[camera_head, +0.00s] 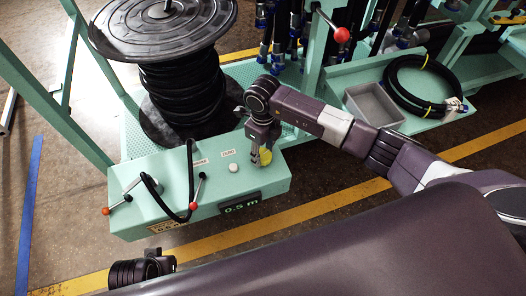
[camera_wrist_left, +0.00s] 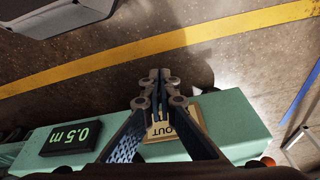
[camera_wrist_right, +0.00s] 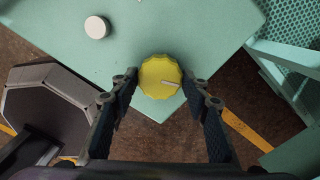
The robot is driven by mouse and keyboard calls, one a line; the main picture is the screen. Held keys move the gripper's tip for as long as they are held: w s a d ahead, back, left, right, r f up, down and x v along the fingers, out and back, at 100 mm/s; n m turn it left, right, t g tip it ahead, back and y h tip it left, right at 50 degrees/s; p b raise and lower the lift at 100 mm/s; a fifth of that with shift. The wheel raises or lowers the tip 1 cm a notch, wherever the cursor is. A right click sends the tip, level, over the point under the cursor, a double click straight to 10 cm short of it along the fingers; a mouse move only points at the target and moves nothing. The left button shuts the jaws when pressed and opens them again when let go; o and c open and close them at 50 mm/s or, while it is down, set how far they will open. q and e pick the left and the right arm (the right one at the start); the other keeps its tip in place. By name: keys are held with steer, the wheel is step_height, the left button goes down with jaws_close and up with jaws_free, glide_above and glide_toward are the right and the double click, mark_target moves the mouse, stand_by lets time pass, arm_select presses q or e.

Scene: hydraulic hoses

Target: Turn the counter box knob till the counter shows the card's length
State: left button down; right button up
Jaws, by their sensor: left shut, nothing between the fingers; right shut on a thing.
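The green counter box (camera_head: 150,205) stands in front of the hose reel. Its display (camera_head: 240,204) reads 0.5 m, and the same display shows in the left wrist view (camera_wrist_left: 70,138). The yellow knob (camera_wrist_right: 161,76) with a pale pointer mark is on the box top near a corner; in the head view it is partly covered (camera_head: 265,157). My right gripper (camera_wrist_right: 160,80) is shut on the knob, one finger on each side.
A white button (camera_head: 234,168) sits beside the knob. The black hose reel (camera_head: 180,80) stands behind. A grey bin (camera_head: 374,105) and a coiled hose (camera_head: 420,85) lie on the shelf at right.

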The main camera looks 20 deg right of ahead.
mark_target(263, 154)
steer(key=n+b, duration=0.1)
steer(key=n, duration=0.3)
steer(key=shift+w+n+b, duration=0.1)
steer(key=shift+n+b, duration=0.2)
steer(key=shift+b, duration=0.05)
arm_select(q)
step_height(263, 154, up, 8)
steer(key=shift+s+a+r, duration=0.15)
steer(key=shift+s+r, duration=0.05)
steer(key=shift+s, duration=0.15)
arm_select(e)
steer(key=shift+n, duration=0.6)
steer(key=o, duration=1.2)
steer(key=shift+c, duration=0.2)
step_height(263, 154, up, 12)
